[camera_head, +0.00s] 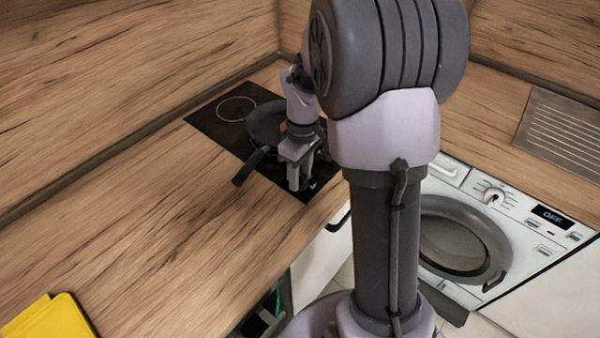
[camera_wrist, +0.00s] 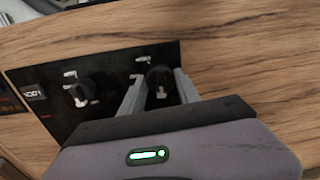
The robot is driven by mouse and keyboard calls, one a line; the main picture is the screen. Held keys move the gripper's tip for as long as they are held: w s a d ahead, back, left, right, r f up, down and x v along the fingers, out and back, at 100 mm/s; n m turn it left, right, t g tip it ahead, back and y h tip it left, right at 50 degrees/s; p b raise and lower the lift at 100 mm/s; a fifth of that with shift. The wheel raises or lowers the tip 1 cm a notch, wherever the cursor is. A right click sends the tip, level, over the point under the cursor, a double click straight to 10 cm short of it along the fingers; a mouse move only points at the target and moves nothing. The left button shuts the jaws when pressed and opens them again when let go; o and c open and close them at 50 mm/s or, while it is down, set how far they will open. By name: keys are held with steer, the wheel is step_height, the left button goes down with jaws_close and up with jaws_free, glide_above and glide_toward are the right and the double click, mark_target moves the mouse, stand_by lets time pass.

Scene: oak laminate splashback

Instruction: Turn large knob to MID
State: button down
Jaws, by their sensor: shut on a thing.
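A black control panel (camera_wrist: 112,68) at the hob's edge shows in the wrist view, with two dark round knobs that have pale marks around them. The right-hand knob (camera_wrist: 160,83) has a pale pointer and looks slightly larger. My gripper (camera_wrist: 159,74) has one finger on each side of this knob and is shut on it. The left-hand knob (camera_wrist: 82,92) stands free, with its own pale pointer. In the head view my gripper (camera_head: 299,184) points down at the hob's front right corner, and the knobs are too small or hidden there to read.
A dark pan (camera_head: 268,122) sits on the black hob (camera_head: 213,117), its handle over the counter. A yellow cloth-like item (camera_head: 48,320) lies front left. A white washing machine (camera_head: 480,175) with an "OFF" display stands at right. The counter (camera_head: 170,220) between is clear.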

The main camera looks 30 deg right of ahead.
steer(key=m+p, duration=0.1)
steer(key=m, duration=0.8)
steer(key=shift+m, duration=0.4)
steer(key=m, duration=0.4)
steer(key=shift+s+t, duration=0.1)
steer(key=shift+t, duration=0.2)
steer(key=shift+m+b, duration=0.4)
steer(key=shift+m, duration=2)
steer(key=c, duration=0.9)
jaws_free()
steer(key=shift+r, duration=0.1)
